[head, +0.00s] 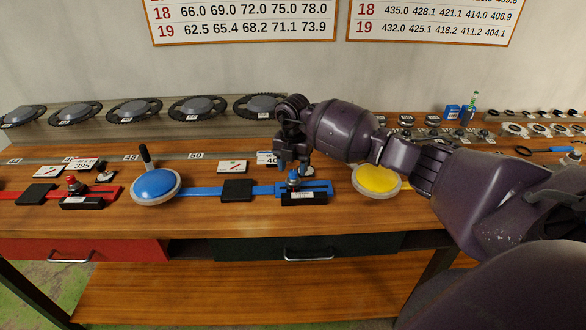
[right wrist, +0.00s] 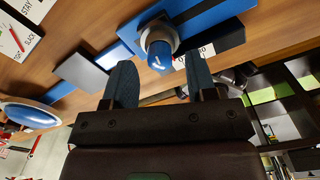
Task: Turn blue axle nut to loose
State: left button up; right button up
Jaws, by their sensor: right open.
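The blue axle nut (head: 293,179) stands upright on a blue slotted bar (head: 318,188) near the front of the bench. In the right wrist view the nut (right wrist: 158,48) shows as a blue cap on a grey metal collar. My right gripper (head: 294,164) is above the nut. In the right wrist view its two dark fingers (right wrist: 161,80) are apart and empty, with the nut just beyond and between their tips. I cannot tell whether a finger touches it. My left gripper is not in view.
A blue disc (head: 155,184) with a black handle lies left, a yellow disc (head: 377,180) right. A red bar assembly (head: 75,189) is farther left. A dial card (head: 232,167) lies behind the blue bar. Chainrings (head: 198,107) line the back shelf. Bare wood is in front.

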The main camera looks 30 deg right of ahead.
jog(key=shift+f, duration=0.8)
jog(key=c, duration=0.9)
jog(key=shift+c, duration=0.2)
